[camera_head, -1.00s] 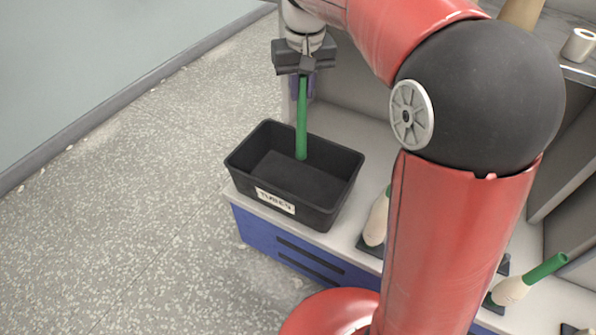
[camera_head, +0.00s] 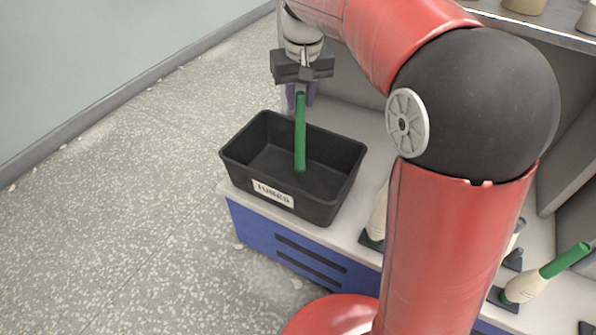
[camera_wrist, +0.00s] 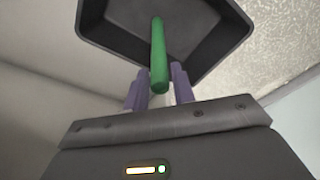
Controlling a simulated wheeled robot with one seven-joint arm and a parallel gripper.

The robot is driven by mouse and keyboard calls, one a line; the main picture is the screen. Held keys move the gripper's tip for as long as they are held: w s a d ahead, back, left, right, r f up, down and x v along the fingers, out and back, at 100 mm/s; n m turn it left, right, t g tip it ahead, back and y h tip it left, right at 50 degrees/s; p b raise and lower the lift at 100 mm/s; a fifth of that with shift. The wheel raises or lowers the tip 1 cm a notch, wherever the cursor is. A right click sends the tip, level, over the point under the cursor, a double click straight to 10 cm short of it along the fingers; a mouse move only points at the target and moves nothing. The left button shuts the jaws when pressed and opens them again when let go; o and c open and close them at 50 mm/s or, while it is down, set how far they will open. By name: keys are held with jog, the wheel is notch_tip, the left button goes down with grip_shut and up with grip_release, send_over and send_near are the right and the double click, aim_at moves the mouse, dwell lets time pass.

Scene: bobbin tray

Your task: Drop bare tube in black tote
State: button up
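The bare green tube (camera_head: 300,135) hangs upright from my gripper (camera_head: 301,92), with its lower end inside the outline of the black tote. In the wrist view the tube (camera_wrist: 158,55) has its near end between the purple fingers (camera_wrist: 160,80), which appear shut on it. The black tote (camera_head: 250,178) is an open bin with a white label on its front, and its floor looks empty. It also shows beyond the fingers in the wrist view (camera_wrist: 96,20). I cannot tell whether the tube touches the tote's floor.
The tote stands on a pale ledge with a blue front (camera_head: 300,252). Cream bobbins stand on dark holders to the right, one with a green tube (camera_head: 566,260). My red arm hides part of the ledge. A shelf (camera_head: 548,36) with cones runs along the upper right.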

jog(key=o, duration=0.3)
jog(key=shift+r, duration=0.1)
jog(key=r, duration=0.2)
jog(key=r+p, duration=0.1)
jog(key=r, duration=0.2)
jog(key=s+r, duration=0.1)
jog(key=r, duration=0.1)
jog(key=shift+d+r+p, duration=0.1)
jog(key=shift+r+p, duration=0.2)
jog(key=shift+p, duration=0.05)
